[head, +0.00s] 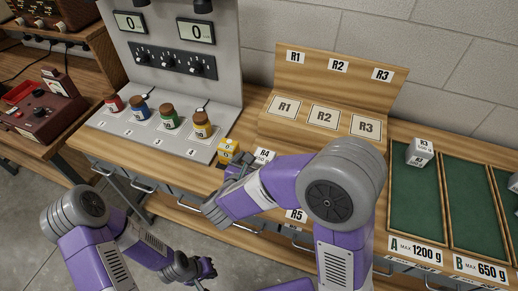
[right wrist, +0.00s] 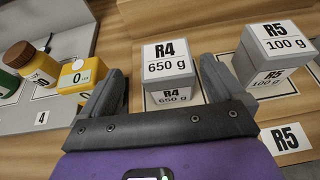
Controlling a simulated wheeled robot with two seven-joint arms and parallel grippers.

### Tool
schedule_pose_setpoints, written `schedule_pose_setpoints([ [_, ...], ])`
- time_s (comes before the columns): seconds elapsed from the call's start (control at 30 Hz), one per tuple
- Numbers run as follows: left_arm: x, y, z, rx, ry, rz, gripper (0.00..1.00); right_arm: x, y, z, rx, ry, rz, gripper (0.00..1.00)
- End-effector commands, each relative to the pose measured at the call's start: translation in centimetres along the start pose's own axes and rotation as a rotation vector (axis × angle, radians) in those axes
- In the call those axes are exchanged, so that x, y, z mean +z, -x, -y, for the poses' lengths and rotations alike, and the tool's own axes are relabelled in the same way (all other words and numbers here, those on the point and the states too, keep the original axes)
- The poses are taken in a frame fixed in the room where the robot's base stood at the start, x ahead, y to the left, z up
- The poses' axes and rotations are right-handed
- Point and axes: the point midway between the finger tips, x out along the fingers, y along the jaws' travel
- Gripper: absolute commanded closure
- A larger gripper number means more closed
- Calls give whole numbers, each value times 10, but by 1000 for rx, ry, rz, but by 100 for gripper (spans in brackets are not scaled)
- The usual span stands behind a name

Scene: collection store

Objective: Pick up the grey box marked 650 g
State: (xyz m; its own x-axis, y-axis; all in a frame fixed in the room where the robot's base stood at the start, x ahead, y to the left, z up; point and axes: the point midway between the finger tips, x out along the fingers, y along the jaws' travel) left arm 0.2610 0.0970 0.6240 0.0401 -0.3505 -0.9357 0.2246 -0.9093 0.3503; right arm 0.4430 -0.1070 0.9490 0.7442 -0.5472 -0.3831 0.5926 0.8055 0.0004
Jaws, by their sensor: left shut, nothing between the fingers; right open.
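The grey box marked R4 650 g (right wrist: 168,62) stands upright in the right wrist view, its top and front labels showing. In the head view only a part of it (head: 264,155) shows behind my right arm. My right gripper (right wrist: 162,72) is open, with one finger on either side of the box in the picture; I cannot tell how far the fingertips are from it. In the head view the right gripper (head: 232,178) is partly hidden by its own arm. My left gripper (head: 206,267) is shut and empty, low in front of the bench.
A grey R5 100 g box (right wrist: 270,62) stands right of R4. A yellow box (right wrist: 82,78) is on its left, near several coloured jars (head: 168,115). A wooden R1–R3 stand (head: 330,80) is behind.

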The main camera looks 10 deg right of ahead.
Motion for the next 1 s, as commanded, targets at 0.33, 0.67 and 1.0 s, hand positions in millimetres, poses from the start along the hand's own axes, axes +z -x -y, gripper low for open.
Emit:
schedule_pose_setpoints([
  [0.33, 0, -8, 3, 0, 1, 0, 100, -2, -47, 6, -3, 1, -1, 4],
  [0.67, 0, -10, 4, 0, 0, 0, 100, -1, -68, 5, 1, 2, 0, 4],
  [1.0, 0, -9, 4, 0, 0, 0, 100, -1, -67, 5, 1, 2, 0, 40],
])
